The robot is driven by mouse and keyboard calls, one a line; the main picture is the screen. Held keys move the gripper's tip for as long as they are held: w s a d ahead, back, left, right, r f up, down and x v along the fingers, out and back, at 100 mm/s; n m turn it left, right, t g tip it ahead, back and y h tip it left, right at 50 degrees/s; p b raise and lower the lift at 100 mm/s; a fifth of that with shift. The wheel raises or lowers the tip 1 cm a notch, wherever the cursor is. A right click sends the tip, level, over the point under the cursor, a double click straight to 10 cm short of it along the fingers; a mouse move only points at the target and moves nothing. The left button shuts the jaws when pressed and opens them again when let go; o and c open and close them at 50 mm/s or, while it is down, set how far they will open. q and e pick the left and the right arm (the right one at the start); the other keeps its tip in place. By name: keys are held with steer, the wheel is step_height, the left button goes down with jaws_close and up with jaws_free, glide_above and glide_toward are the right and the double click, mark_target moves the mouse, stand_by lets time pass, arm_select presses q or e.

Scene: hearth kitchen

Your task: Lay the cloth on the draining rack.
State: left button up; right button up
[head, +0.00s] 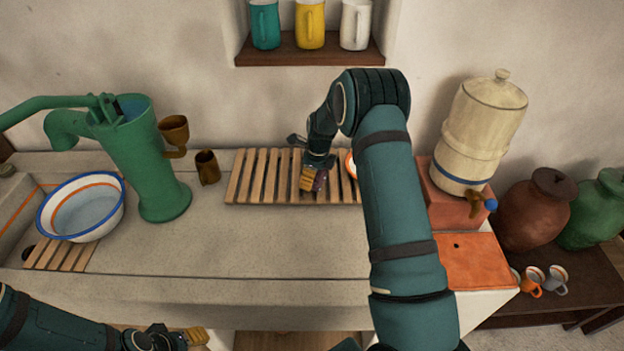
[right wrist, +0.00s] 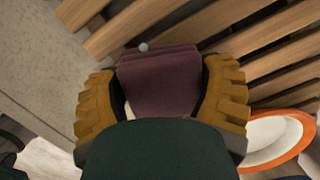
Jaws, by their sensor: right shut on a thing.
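The cloth (right wrist: 158,78) is a small folded dark purple piece, held between the yellow fingers of my right gripper (right wrist: 162,100) in the right wrist view. In the head view only a bit of the cloth (head: 320,181) shows beside the right gripper (head: 312,179). The gripper is over the wooden slatted draining rack (head: 250,177), right of its middle; I cannot tell whether the cloth touches the slats. The rack's slats (right wrist: 150,25) also show beyond the cloth. My left gripper (head: 190,338) is low at the lower left, away from the rack; its opening is unclear.
An orange-rimmed white dish (right wrist: 275,138) is at the rack's right part, mostly hidden by my right arm in the head view. A brown cup (head: 207,167) and green pump (head: 150,160) stand left. A water crock (head: 484,130) stands right. The front counter (head: 250,245) is clear.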

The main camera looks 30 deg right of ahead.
mark_target(317, 174)
steer(key=shift+f, duration=0.7)
steer(key=o, duration=1.2)
steer(key=shift+f, duration=0.15)
steer(key=r, duration=0.3)
steer(key=s+r, duration=0.1)
steer(key=r, duration=0.3)
steer(key=d+r+p, duration=0.1)
steer(key=r, duration=0.3)
steer(key=shift+s+r, duration=0.15)
steer(key=shift+r, duration=0.45)
